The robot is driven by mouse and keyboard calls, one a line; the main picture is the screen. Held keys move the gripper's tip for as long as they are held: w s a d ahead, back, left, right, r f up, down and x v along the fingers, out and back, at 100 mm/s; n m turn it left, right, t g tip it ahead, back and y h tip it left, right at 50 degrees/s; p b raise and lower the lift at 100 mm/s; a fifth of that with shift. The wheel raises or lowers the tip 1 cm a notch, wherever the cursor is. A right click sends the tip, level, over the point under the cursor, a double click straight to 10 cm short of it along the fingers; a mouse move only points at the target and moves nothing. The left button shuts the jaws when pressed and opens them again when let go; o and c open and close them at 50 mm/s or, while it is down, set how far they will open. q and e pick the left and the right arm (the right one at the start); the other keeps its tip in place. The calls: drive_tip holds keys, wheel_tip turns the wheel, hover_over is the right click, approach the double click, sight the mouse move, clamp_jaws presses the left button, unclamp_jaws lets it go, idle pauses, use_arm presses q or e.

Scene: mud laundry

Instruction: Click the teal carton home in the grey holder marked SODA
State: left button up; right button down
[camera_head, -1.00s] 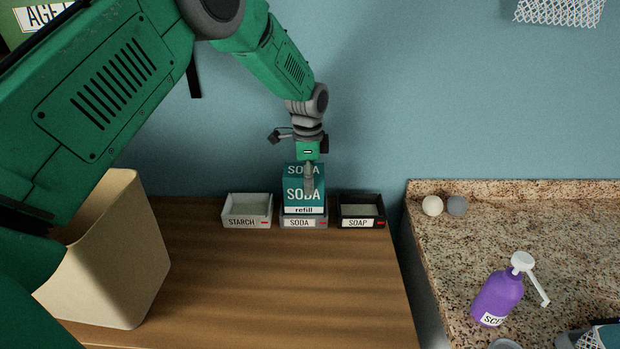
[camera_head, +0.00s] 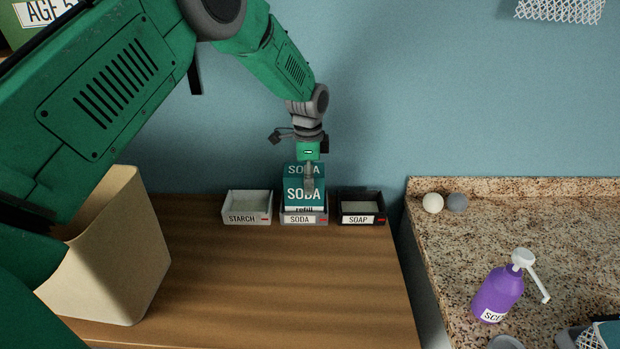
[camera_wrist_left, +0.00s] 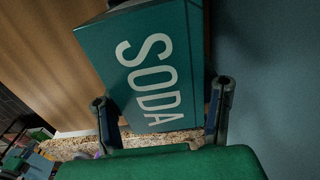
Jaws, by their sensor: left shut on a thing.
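The teal carton (camera_head: 303,194), lettered SODA, stands upright in the grey holder marked SODA (camera_head: 299,220). Its lower edge and most of the "refill" strip are hidden behind the holder's front wall. My left gripper (camera_head: 308,178) comes down from above and is shut on the carton. In the left wrist view the carton's SODA face (camera_wrist_left: 150,75) lies between the two fingers (camera_wrist_left: 164,112). The holder's red tab shows at its front right. I cannot tell whether the carton touches the holder's floor. My right gripper is not in view.
The pale STARCH holder (camera_head: 247,208) is close on the left and the black SOAP holder (camera_head: 361,209) close on the right; both look empty of cartons. A beige bin (camera_head: 120,255) stands at the left. The wooden top (camera_head: 270,280) in front is clear. A purple bottle (camera_head: 497,296) stands on the speckled counter.

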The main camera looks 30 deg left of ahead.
use_arm(q)
drive_tip(key=shift+w+f, duration=0.1)
drive_tip(key=shift+f, duration=0.25)
drive_tip(key=o, duration=1.7)
drive_tip(key=shift+r, duration=0.1)
wheel_tip(320, 180, up, 12)
drive_tip(key=shift+a+f, duration=0.1)
drive_tip(key=shift+a, duration=0.05)
drive_tip(key=shift+s, duration=0.2)
